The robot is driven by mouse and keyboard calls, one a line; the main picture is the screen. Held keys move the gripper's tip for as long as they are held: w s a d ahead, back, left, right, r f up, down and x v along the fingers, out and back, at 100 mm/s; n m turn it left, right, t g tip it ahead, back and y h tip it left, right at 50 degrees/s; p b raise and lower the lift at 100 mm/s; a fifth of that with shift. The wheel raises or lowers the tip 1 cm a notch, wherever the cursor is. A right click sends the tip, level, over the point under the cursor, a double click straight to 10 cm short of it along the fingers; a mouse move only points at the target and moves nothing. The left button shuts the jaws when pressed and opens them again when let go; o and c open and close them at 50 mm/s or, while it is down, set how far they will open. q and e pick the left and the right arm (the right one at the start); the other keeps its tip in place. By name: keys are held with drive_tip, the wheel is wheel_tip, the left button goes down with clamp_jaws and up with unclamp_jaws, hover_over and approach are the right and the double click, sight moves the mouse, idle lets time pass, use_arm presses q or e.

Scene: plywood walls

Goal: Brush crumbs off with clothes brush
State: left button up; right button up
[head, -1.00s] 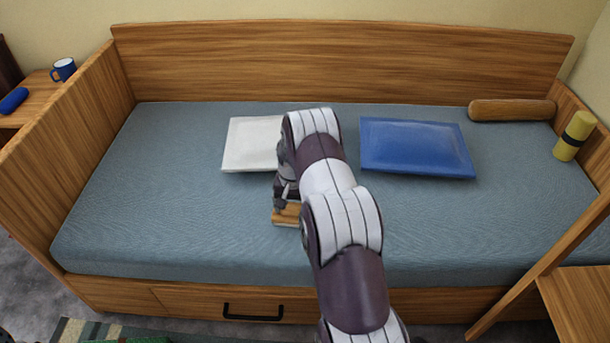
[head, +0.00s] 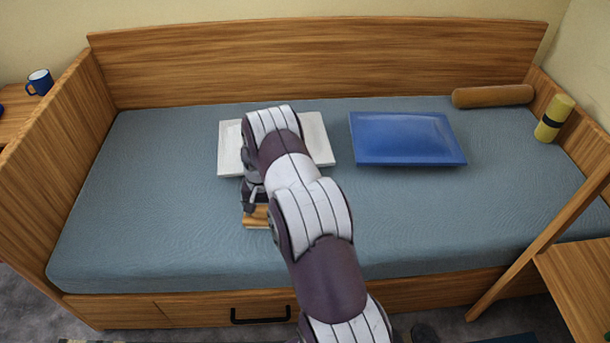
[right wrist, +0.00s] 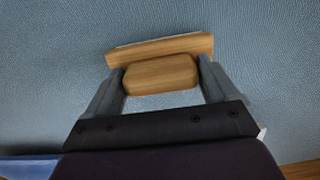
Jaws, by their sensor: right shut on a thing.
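The clothes brush (head: 256,217) has a wooden body and lies low over the blue-grey mattress (head: 400,215), in front of the white pillow. In the right wrist view the brush (right wrist: 160,75) sits between the two fingers, with a thin pale edge along its far side. My right gripper (head: 253,203) is shut on the brush; it also shows in the right wrist view (right wrist: 160,82). I cannot tell whether the bristles touch the mattress. I see no crumbs on the visible bedding; my right arm hides part of it. My left gripper is not in view.
A white pillow (head: 321,140) and a blue pillow (head: 407,138) lie towards the back. A brown bolster (head: 492,96) and a yellow roll (head: 554,118) are at the right end. Wooden sides enclose the bed. A blue mug (head: 40,82) stands at far left.

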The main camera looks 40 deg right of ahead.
wheel_tip(320, 180, up, 4)
drive_tip(key=p, duration=0.2)
drive_tip(key=shift+w+a+p, duration=0.1)
drive_tip(key=shift+a+p, duration=0.05)
drive_tip(key=shift+p, duration=0.2)
drive_tip(key=shift+r+p, duration=0.65)
drive_tip(key=shift+r, duration=0.05)
drive_tip(key=shift+r+p, duration=1.15)
drive_tip(key=shift+r, duration=0.25)
drive_tip(key=shift+w+a, duration=0.1)
